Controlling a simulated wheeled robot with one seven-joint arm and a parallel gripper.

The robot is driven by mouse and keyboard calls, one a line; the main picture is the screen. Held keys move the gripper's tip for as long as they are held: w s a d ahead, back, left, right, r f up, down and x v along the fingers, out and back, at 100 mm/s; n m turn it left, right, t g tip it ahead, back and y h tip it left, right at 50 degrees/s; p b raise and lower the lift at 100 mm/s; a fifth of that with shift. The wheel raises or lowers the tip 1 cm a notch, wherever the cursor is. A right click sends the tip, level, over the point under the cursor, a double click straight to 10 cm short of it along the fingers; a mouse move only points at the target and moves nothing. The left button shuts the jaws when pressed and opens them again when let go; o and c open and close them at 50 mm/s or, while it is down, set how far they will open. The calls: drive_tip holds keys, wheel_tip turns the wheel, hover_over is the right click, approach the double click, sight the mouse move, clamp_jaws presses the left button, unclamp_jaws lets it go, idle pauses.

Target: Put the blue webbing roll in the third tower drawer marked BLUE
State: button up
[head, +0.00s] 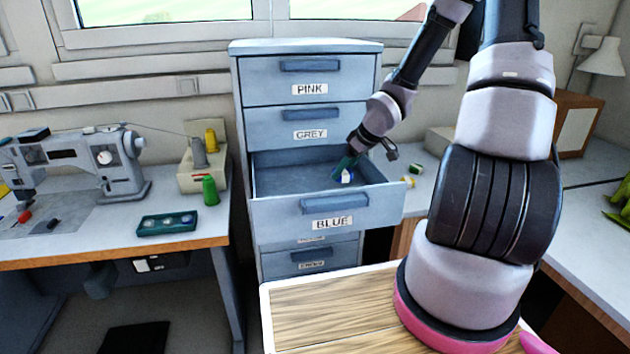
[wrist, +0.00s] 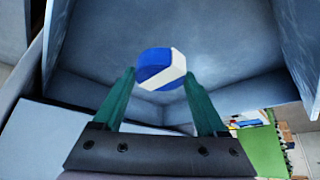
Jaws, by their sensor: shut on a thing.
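The drawer tower (head: 305,47) stands against the wall, with its third drawer marked BLUE (head: 370,212) pulled open. My gripper (head: 347,170) is over the right part of this open drawer. Its green fingers are shut on the blue webbing roll (head: 347,177), which is blue with a white band. In the wrist view the roll (wrist: 161,69) sits between the two fingertips, with the drawer's grey-blue inside (wrist: 225,60) behind it. The drawer looks empty otherwise. I cannot tell how far the roll is above the drawer floor.
The PINK drawer (head: 270,82) and GREY drawer (head: 265,127) above are shut. A sewing machine (head: 105,165), thread cones (head: 210,190) and a green tray (head: 167,223) are on the left bench. A wooden top (head: 330,310) is in front. Small items lie on the right bench.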

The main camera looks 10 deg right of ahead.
drive_tip(key=w+a, duration=0.2)
drive_tip(key=w, duration=0.1)
drive_tip(key=w+a+f, duration=0.1)
drive_tip(key=w+a, duration=0.1)
drive_tip(key=w+a+f, duration=0.1)
drive_tip(key=w+a, duration=0.2)
drive_tip(key=shift+w, duration=0.3)
drive_tip(key=shift+d+f, duration=0.1)
drive_tip(key=shift+f, duration=2.4)
drive_tip(key=shift+f, duration=0.1)
drive_tip(key=o, duration=1.3)
